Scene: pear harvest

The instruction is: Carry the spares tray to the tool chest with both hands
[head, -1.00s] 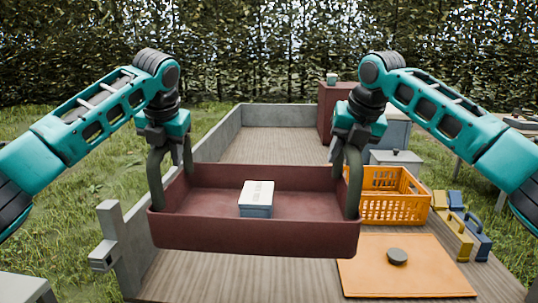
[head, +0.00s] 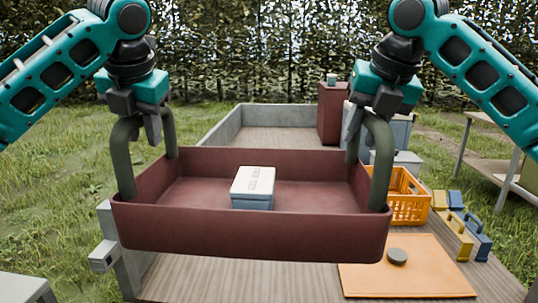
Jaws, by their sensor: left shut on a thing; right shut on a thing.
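The spares tray (head: 250,232) is a dark red open box with a grey-green arched handle at each end. It hangs in the air over the near part of a wooden deck, roughly level. A small white and blue box (head: 253,187) lies inside it. My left gripper (head: 138,122) is shut on the left handle (head: 122,160). My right gripper (head: 366,118) is shut on the right handle (head: 382,165). I cannot tell for certain which thing is the tool chest; a dark red cabinet (head: 331,112) and a grey-blue box beside it stand behind the tray.
An orange crate (head: 410,208) stands right of the tray, partly hidden by it. Yellow and blue cases (head: 478,240) stand at right. A table (head: 500,145) is far right.

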